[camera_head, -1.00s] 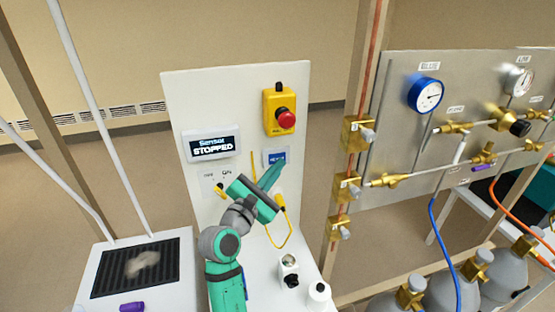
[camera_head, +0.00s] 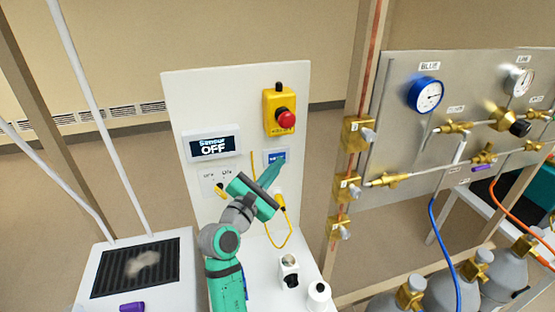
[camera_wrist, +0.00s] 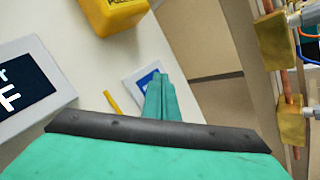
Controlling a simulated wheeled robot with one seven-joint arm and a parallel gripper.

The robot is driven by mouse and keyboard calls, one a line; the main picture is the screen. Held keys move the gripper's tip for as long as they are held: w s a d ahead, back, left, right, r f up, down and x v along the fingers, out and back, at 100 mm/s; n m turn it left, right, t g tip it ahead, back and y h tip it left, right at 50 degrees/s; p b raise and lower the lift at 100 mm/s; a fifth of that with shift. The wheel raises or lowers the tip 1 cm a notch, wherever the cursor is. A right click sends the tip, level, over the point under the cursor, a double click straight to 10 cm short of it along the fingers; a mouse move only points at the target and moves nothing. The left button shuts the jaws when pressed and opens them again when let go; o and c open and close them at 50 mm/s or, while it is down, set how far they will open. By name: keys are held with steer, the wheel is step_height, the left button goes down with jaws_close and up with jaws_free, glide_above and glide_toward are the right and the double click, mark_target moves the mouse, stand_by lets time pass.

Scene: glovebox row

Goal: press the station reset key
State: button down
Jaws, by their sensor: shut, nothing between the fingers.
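The blue reset key (camera_head: 276,156) sits on a white plate on the upright white panel, below the yellow emergency-stop box (camera_head: 278,112). In the wrist view the blue key (camera_wrist: 143,82) shows just left of my fingertips, partly covered by them. My gripper (camera_head: 274,170) is shut and empty, its teal fingers pointing at the key's plate. Its fingertips (camera_wrist: 158,78) overlap the right side of the key in the wrist view. I cannot tell whether they touch it. The station display (camera_head: 212,145) reads OFF.
An OFF/ON switch (camera_head: 218,182) sits below the display, partly behind my arm. A yellow cable (camera_head: 289,228) hangs right of my arm. Small white-topped items stand on the bench. A gas panel (camera_head: 462,110) with valves and gauges stands right.

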steer(key=shift+s, duration=0.1)
steer(key=shift+s+d, duration=0.2)
steer(key=shift+s, duration=0.45)
steer(key=s, duration=0.1)
steer(key=s+d, duration=0.1)
steer(key=s, duration=0.2)
steer(key=shift+s+d, duration=0.3)
steer(key=shift+s, duration=0.1)
stand_by(0.9)
